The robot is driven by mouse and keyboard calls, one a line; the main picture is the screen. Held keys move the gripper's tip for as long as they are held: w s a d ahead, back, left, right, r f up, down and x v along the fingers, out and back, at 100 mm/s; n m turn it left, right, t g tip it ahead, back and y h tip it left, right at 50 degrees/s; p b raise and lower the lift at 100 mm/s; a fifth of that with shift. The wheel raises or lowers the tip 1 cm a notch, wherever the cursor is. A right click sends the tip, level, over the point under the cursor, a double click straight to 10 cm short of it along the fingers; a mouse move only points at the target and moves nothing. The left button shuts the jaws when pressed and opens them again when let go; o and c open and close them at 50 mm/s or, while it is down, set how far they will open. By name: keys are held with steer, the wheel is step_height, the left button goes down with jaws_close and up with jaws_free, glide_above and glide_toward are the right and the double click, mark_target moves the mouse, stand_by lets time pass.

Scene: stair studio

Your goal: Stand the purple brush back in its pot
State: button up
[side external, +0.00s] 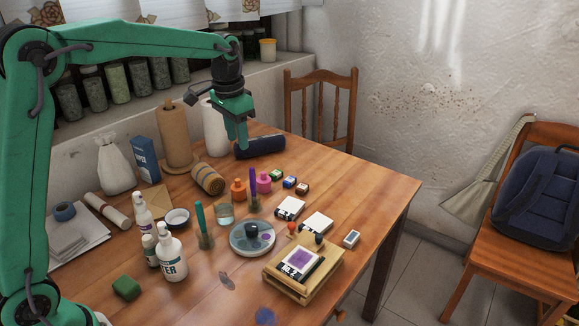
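A slim purple handle, which looks like the purple brush (253,187), stands upright near the middle of the table, right of a glass of water. Its lower end meets a small dark base; I cannot tell whether this is a pot. A similar teal brush (200,217) stands upright to its left, in a small brownish base that may be a pot (206,241). My green gripper (240,146) points down, in the picture above and left of the purple brush and apart from it. Its fingers look empty, but their gap is unclear.
White bottles (171,257) stand front left. A wooden printing frame (304,268) lies front right. Paper rolls (215,128) stand behind.

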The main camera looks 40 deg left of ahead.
steer(key=s+d+r+n+t, duration=0.1)
steer(key=s+r, duration=0.2)
steer(key=s, duration=0.4)
steer(key=s+d+r+t, duration=0.1)
steer(key=s+r, duration=0.1)
steer(key=s, duration=0.6)
steer(key=s+d+f+n+t, duration=0.1)
steer(key=s+f, duration=0.3)
steer(key=s, duration=0.8)
steer(key=shift+d+t, duration=0.15)
steer(key=shift+t, duration=0.65)
